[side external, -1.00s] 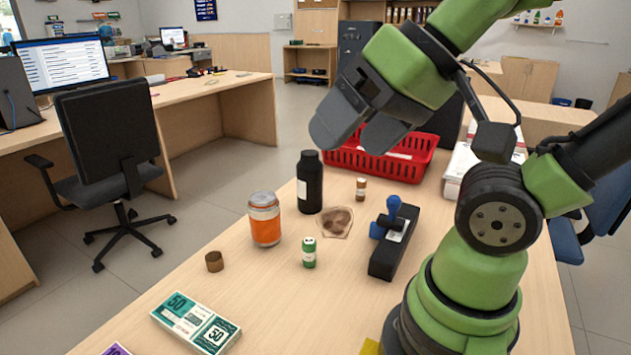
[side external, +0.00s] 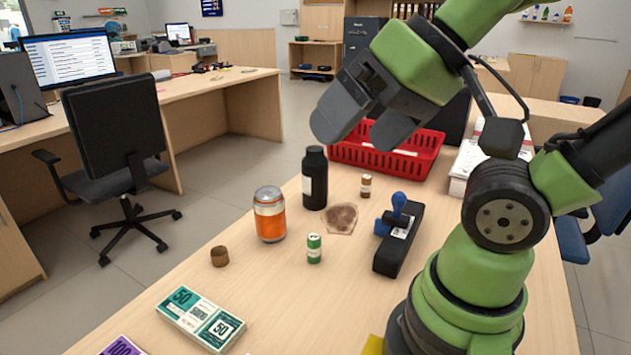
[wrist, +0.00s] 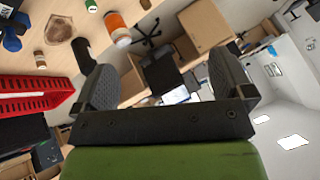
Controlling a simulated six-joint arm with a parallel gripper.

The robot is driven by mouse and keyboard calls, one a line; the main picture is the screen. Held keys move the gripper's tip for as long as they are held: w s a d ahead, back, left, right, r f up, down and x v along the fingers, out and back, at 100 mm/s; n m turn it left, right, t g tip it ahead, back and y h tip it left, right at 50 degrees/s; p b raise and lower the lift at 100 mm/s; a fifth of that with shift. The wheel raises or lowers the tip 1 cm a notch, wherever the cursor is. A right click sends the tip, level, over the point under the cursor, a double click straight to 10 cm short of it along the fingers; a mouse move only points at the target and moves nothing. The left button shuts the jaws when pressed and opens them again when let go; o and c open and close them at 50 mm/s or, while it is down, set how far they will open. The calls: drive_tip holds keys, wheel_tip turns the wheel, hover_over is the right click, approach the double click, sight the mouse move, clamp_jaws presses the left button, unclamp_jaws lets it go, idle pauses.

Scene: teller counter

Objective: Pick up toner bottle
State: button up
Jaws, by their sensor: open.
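The toner bottle, which I take to be the black bottle with a pale label (side external: 314,184), stands upright on the wooden counter. In the wrist view the black bottle (wrist: 81,50) is partly hidden beside the left finger. My gripper (side external: 362,127) is open and empty. It hangs above and beyond the bottle, apart from it, in front of the red basket. In the wrist view my gripper (wrist: 168,82) shows both fingers wide apart, with nothing between them.
A black block with a blue stamp (side external: 397,243), banknotes (side external: 200,318) and a red basket (side external: 428,157) are also on the counter.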

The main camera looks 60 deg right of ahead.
drive_tip(key=w+d+r+m+g+h, duration=0.1)
drive_tip(key=w+d+r+h, duration=0.1)
drive_tip(key=w+d, duration=0.45)
drive_tip(key=m+g+h, duration=0.2)
drive_tip(key=g, duration=0.1)
approach(315, 148)
drive_tip(key=a, duration=0.2)
drive_tip(key=d+f, duration=0.2)
drive_tip(key=shift+w+f, duration=0.25)
drive_tip(key=shift+f, duration=0.05)
drive_tip(key=x, duration=0.3)
drive_tip(key=shift+d+f, duration=0.2)
drive_tip(key=shift+f, duration=0.1)
drive_tip(key=shift+x, duration=3.1)
drive_tip(key=shift+w, duration=0.1)
drive_tip(key=c, duration=1.5)
